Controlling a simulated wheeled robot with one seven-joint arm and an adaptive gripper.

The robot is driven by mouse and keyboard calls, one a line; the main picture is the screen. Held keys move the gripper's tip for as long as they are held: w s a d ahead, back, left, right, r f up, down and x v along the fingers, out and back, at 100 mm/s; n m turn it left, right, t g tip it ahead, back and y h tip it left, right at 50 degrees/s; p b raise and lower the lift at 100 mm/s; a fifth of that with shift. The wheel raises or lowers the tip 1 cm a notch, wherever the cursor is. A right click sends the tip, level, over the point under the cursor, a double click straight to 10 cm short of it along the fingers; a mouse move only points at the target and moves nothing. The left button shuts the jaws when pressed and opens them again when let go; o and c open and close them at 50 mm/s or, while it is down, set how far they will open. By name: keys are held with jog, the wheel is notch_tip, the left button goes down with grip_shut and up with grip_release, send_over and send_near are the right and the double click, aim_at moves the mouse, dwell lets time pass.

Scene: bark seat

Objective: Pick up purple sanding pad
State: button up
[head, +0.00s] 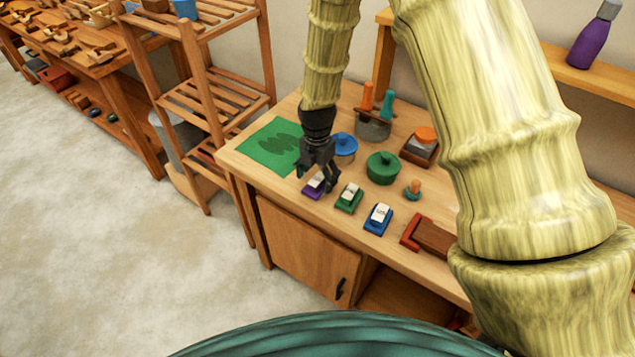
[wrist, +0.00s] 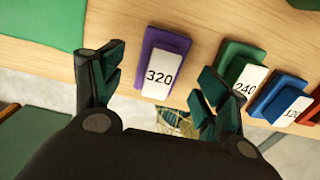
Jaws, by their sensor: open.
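The purple sanding pad (head: 312,188) lies near the front edge of the wooden bench, with a white label on top. In the wrist view the purple sanding pad (wrist: 148,50) shows a white label reading 320. My gripper (head: 318,182) is just above the pad in the head view and partly covers it. In the wrist view my gripper (wrist: 160,100) is open and empty, its two fingers apart to the left and right of the pad. I cannot tell the exact height between fingertips and pad.
A green pad labelled 240 (wrist: 238,68) and a blue pad (wrist: 280,97) lie to the right. A green mat (head: 268,147) is at the left. A green lidded pot (head: 383,168), a blue lid (head: 344,144) and a red-brown block (head: 428,238) also stand on the bench (head: 400,205).

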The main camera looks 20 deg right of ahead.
aim_at(318, 178)
jog(key=shift+d+f+p, duration=0.1)
jog(key=shift+f+p, duration=0.45)
jog(key=shift+f, duration=1)
jog(key=c, duration=1.2)
jog(key=shift+r, duration=0.1)
jog(key=shift+w+r+b, duration=0.1)
jog(key=shift+r+b, duration=0.75)
jog(key=shift+r, duration=0.25)
jog(key=s+a+r+b, duration=0.1)
jog(key=s, duration=0.4)
jog(key=s+a+b, duration=0.2)
jog(key=s, duration=0.3)
jog(key=s+a+r+b, duration=0.1)
jog(key=s+b, duration=0.1)
jog(key=s, duration=0.3)
jog(key=shift+s+a+r, duration=0.25)
jog(key=shift+r, duration=0.1)
